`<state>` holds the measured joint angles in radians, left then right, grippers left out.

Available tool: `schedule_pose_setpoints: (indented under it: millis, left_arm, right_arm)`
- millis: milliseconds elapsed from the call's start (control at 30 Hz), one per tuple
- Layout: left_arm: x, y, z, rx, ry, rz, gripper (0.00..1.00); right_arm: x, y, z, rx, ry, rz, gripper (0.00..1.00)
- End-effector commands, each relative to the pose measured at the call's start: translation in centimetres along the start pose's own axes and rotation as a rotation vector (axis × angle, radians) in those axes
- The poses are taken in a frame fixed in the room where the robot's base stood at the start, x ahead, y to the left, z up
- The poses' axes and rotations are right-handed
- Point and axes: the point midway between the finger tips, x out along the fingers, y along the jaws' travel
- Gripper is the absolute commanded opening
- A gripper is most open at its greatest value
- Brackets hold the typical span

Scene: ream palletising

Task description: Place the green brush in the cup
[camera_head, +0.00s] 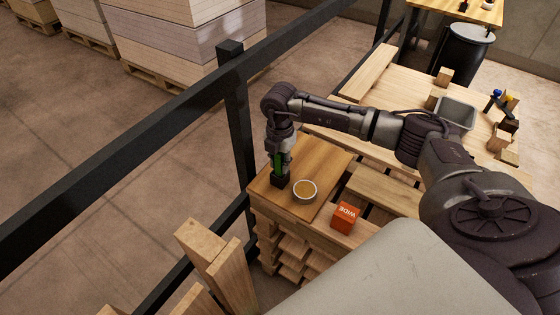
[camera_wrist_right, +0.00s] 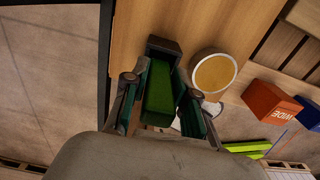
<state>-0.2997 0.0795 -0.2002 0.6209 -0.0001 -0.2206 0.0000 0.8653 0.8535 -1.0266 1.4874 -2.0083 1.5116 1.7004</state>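The green brush (camera_wrist_right: 160,95) stands between the two fingers of my right gripper (camera_wrist_right: 160,78) in the right wrist view, and they are closed on it. It shows as a thin green strip (camera_head: 279,164) in the head view, with my right gripper (camera_head: 281,158) around it. A dark squarish piece (camera_head: 280,181) is at its lower end, close to the wooden board; I cannot tell if it touches. A round white-rimmed cup with a tan inside (camera_head: 305,190) stands just right of it, and also shows in the wrist view (camera_wrist_right: 214,77). My left gripper is out of view.
An orange box marked WIDE (camera_head: 345,217) sits right of the cup. The wooden board (camera_head: 325,158) lies on stacked pallets. A black railing (camera_head: 236,110) runs along the left. A grey tray (camera_head: 457,112) and wood blocks lie farther right. A bright green object (camera_wrist_right: 250,148) shows in the wrist view.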

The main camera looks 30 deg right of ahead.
Motion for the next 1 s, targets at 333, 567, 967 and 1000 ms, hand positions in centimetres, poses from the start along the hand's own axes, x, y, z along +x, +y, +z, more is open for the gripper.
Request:
schedule_pose_setpoints:
  millis: [333, 567, 967, 1000]
  left_arm:
    - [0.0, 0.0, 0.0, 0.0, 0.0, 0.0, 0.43]
    - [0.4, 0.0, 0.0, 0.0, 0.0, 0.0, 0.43]
    - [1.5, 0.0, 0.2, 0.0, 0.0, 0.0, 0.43]
    - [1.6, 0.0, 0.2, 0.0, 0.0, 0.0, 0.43]
  right_arm:
    - [-0.1, 0.0, 0.0, 0.0, 0.0, 0.0, 0.49]
    - [-1.3, 0.1, 0.0, -0.001, 0.0, 0.005, 0.49]
    - [-10.2, -0.2, 0.1, -0.001, -0.001, 0.005, 0.49]
    - [-10.9, -0.2, 0.1, -0.001, -0.002, 0.004, 0.49]
